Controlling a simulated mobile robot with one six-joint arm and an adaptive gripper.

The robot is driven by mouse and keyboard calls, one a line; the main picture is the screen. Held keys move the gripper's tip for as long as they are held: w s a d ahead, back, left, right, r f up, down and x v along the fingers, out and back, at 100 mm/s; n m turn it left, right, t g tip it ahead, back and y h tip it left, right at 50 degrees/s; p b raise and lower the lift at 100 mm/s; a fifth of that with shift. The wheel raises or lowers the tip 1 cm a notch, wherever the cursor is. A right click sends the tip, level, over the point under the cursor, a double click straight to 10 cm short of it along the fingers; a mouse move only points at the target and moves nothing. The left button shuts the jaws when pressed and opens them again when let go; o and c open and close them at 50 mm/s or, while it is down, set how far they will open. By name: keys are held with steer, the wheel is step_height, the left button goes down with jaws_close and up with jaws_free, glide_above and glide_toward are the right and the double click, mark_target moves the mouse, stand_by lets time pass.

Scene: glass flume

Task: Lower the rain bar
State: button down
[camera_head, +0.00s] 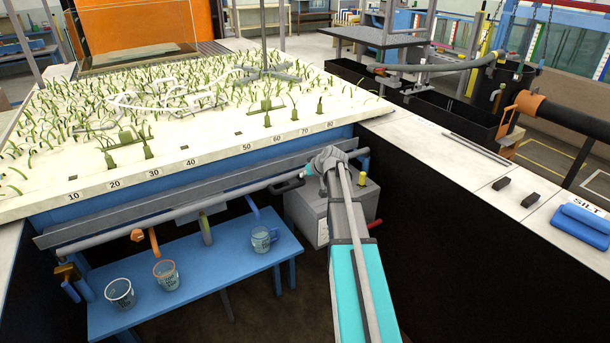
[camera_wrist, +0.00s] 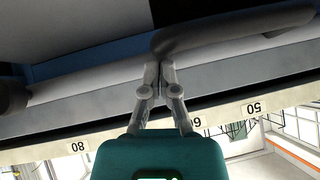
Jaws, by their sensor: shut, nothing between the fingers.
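A long grey tube (camera_head: 170,217) runs along the front of the planted bed, under its numbered edge. I take it for the rain bar, but cannot be sure. It slopes down to the left. A dark curved handle (camera_head: 288,184) sits near its right end, and a grey curved handle shows in the wrist view (camera_wrist: 230,32). My gripper (camera_head: 301,175) is beside this handle, its small fingers hard to see there. In the wrist view my gripper (camera_wrist: 165,64) has its fingertips together and empty, close to the handle and a pale tube (camera_wrist: 95,82). I cannot tell whether they touch.
A blue bench (camera_head: 200,275) below holds several cups (camera_head: 165,275). A grey box (camera_head: 312,215) with a yellow knob and red lever stands under the bed's right end. A white ledge (camera_head: 470,165) with black blocks and a blue object (camera_head: 585,228) lies right.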

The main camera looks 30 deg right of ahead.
steer(key=shift+s, duration=0.1)
steer(key=w+r+p+v, duration=0.2)
steer(key=p+v, duration=0.9)
steer(key=v, duration=0.1)
steer(key=shift+s+d+r, duration=0.2)
steer(key=shift+d+r, duration=0.05)
steer(key=shift+r, duration=0.05)
stand_by(0.8)
steer(key=s+a+f+g, duration=0.2)
steer(key=s+a, duration=0.2)
steer(key=a, duration=0.6)
steer(key=s+a+f+g, duration=0.2)
steer(key=s+a+g, duration=0.1)
steer(key=a, duration=0.7)
steer(key=s+a+f+g+h, duration=0.2)
steer(key=s+a+g, duration=0.2)
steer(key=s+a, duration=0.8)
steer(key=shift+s+n, duration=0.3)
steer(key=shift+s, duration=0.3)
